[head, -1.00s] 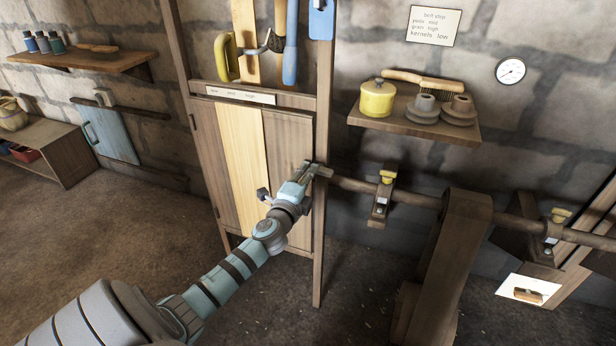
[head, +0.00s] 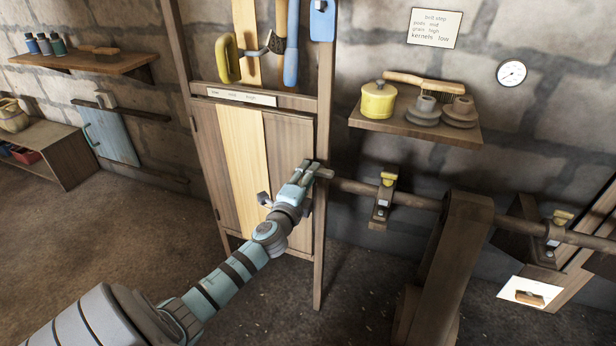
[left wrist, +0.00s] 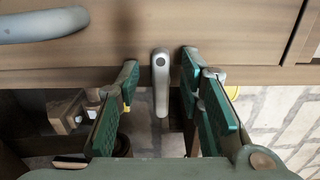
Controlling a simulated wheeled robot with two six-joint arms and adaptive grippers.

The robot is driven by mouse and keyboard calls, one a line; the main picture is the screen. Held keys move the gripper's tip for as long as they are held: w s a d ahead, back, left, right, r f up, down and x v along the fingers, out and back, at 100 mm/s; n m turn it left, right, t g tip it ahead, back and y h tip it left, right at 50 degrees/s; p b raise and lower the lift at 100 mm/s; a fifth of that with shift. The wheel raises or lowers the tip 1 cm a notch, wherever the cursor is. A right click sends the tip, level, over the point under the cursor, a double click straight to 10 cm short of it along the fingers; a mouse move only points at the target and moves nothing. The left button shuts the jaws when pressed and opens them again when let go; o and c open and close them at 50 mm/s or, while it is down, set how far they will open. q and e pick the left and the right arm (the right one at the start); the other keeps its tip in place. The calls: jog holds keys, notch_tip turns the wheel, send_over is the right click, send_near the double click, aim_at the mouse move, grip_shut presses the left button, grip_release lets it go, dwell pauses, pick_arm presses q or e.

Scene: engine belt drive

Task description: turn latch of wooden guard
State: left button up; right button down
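The wooden guard (head: 247,165) is an upright, closed panel of dark and pale boards below the tool rack in the head view. My left gripper (head: 318,171) is at the guard's right edge. In the left wrist view its green-padded fingers (left wrist: 160,62) are open, one on each side of the latch, with gaps. The latch is hidden in the head view. My right gripper is out of view.
A horizontal shaft (head: 415,202) with yellow-topped bearing blocks (head: 383,196) runs right from near my gripper. A shelf (head: 410,125) with a yellow pot stands above. A grey handle (left wrist: 45,25) shows on the guard.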

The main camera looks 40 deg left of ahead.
pick_arm(q)
jog(key=v, duration=1.2)
